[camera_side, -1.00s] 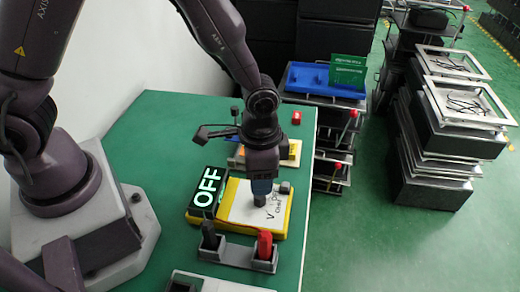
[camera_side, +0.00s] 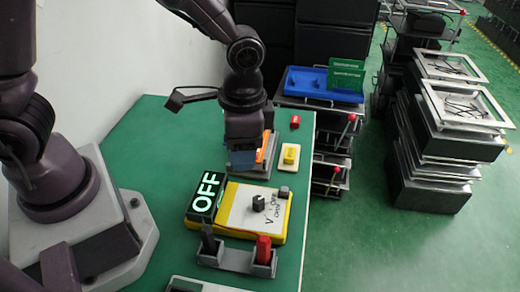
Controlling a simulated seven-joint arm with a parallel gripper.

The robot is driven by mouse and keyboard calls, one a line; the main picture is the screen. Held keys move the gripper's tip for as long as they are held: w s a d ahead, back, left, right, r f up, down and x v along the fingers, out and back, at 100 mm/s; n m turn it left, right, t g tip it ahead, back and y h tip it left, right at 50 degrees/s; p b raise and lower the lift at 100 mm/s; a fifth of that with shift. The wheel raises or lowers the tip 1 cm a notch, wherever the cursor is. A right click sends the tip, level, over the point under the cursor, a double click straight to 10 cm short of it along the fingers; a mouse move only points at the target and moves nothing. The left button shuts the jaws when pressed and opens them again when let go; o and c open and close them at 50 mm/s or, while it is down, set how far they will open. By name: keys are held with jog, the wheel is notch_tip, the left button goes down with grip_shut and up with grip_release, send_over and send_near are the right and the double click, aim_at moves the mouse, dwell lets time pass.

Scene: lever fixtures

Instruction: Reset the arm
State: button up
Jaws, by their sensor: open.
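My gripper (camera_side: 243,160) points down above the green table, behind the yellow fixture, and its jaws are open with nothing seen between them. The arm above it is bent and reaches in from the upper left. The yellow fixture (camera_side: 282,230) has a white top plate with a small black knob (camera_side: 258,203) and handwritten marks. A black panel (camera_side: 205,192) at its left end reads OFF in lit letters. The fingertips are small and partly hidden by the wrist.
A grey holder (camera_side: 236,258) with a black handle (camera_side: 208,240) and a red handle (camera_side: 263,249) stands in front of the fixture. An orange piece (camera_side: 266,147) is beside my gripper. The table's left middle is clear.

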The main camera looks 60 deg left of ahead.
jog(key=s+a+r+n+t, duration=0.2)
jog(key=s+a+r+t, duration=0.1)
jog(key=r, duration=0.5)
jog(key=s+a+r+n+t, duration=0.3)
jog(key=s+a+r, duration=0.3)
jog(key=r, duration=0.3)
jog(key=shift+a, duration=0.75)
